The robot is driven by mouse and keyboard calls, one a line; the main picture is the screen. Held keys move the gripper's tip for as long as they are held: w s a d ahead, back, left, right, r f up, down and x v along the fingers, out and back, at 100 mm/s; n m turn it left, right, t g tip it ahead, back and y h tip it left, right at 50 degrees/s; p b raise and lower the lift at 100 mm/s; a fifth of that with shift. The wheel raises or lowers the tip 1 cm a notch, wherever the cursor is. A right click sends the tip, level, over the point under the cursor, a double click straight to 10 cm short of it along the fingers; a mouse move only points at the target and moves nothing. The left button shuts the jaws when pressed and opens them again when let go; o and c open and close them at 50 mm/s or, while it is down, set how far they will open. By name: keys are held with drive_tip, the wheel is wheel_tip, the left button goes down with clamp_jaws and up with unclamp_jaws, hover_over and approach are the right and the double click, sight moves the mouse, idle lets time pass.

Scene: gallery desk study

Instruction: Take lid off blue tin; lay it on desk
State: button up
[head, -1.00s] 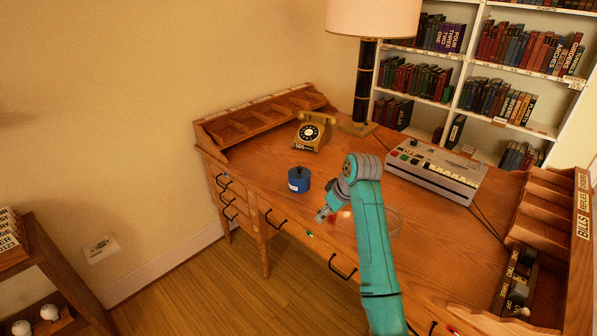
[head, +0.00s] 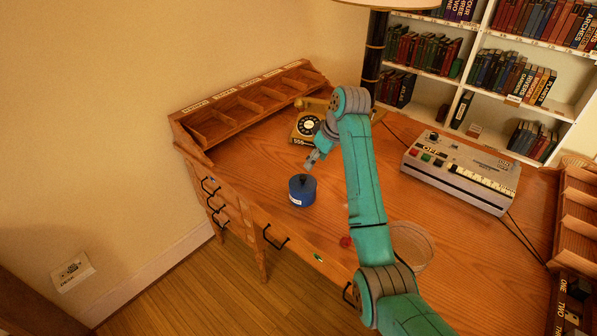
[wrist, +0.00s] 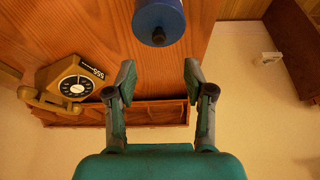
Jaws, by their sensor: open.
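The blue tin (head: 301,193) stands upright on the wooden desk (head: 262,146), left of my arm, with a dark knob on its lid (head: 302,180). A pale label shows on its side. In the wrist view the tin (wrist: 157,12) is at the top edge, partly cut off, with the dark knob (wrist: 159,37) towards me. My gripper (head: 311,162) is just above and behind the tin in the head view, apart from it. In the wrist view my gripper (wrist: 158,70) has its two fingers spread wide with nothing between them.
A rotary telephone (head: 307,127) stands behind my gripper, near the wooden pigeonhole rack (head: 240,106). A grey machine with buttons (head: 460,172) is at the right. Desk around the tin is clear.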

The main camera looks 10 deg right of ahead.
sight(303, 176)
drive_tip(key=x, duration=1.1)
drive_tip(key=shift+w+r, duration=0.2)
drive_tip(key=shift+w, duration=0.15)
drive_tip(key=shift+a, duration=0.1)
clamp_jaws()
